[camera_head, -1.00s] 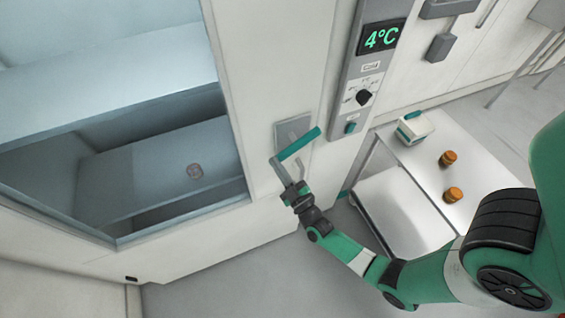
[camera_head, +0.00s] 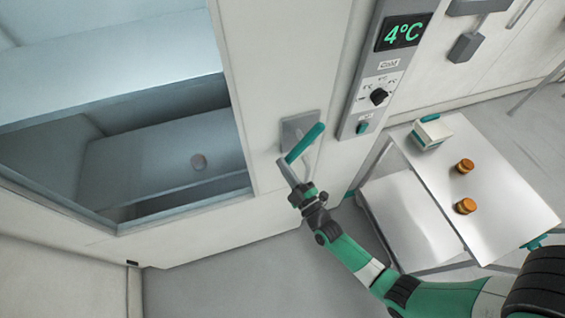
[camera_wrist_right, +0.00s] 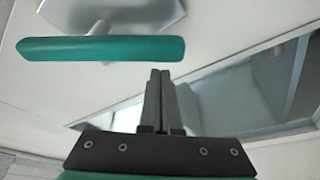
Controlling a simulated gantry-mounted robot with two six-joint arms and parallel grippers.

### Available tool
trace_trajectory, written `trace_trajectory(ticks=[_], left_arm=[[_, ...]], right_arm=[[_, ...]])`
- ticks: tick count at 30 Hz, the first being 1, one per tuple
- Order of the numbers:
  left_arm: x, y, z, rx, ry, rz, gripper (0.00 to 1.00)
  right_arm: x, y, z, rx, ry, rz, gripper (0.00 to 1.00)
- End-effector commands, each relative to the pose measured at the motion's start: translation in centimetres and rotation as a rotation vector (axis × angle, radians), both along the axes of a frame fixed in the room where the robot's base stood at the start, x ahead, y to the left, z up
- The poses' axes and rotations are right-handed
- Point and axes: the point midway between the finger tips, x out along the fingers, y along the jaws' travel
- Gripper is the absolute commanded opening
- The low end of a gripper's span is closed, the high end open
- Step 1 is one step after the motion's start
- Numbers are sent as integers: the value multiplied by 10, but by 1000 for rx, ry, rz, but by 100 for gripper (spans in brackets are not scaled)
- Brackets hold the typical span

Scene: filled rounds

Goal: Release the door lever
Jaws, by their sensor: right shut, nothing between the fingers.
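The door lever (camera_head: 305,143) is a teal bar on a grey plate (camera_head: 298,128) on the white cold-room door. It slants up to the right in the head view. In the right wrist view the lever (camera_wrist_right: 100,48) lies across the upper left, just beyond the fingertips. My right gripper (camera_head: 281,163) is shut and empty, near the lever's lower left end. In the wrist view its two fingers (camera_wrist_right: 159,72) are pressed together; whether they touch the lever I cannot tell. My left gripper is not in view.
A control panel (camera_head: 367,103) with a 4°C display and a black knob is right of the lever. A steel cart (camera_head: 500,205) beyond it carries a white box (camera_head: 432,132) and two orange-brown jars (camera_head: 465,166). The door's window (camera_head: 160,105) shows shelves inside.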

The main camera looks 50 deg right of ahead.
Motion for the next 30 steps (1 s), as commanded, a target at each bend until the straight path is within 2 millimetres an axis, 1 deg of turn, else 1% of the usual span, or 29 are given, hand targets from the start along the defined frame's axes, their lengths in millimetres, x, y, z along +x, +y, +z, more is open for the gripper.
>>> trace_trajectory(ticks=[1,3,4,5,6,9,12,15,18,20,30], left_arm=[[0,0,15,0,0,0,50],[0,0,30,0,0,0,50],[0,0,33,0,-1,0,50],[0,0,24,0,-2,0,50],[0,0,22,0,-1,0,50],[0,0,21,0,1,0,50],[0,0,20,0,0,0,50],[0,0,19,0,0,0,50],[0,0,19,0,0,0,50],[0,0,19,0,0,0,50],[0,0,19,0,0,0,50]], right_arm=[[2,2,14,0,-1,-3,0],[4,6,26,1,0,-10,0],[3,8,26,1,2,-15,0],[-9,11,13,1,6,-16,0],[-20,15,10,0,6,-15,0],[-45,23,5,1,5,-15,0],[-65,31,1,1,4,-15,0],[-79,36,-2,0,2,-14,0],[-87,39,-3,1,1,-16,0],[-89,39,-3,1,0,-17,0],[-89,39,-2,0,0,-17,0]])
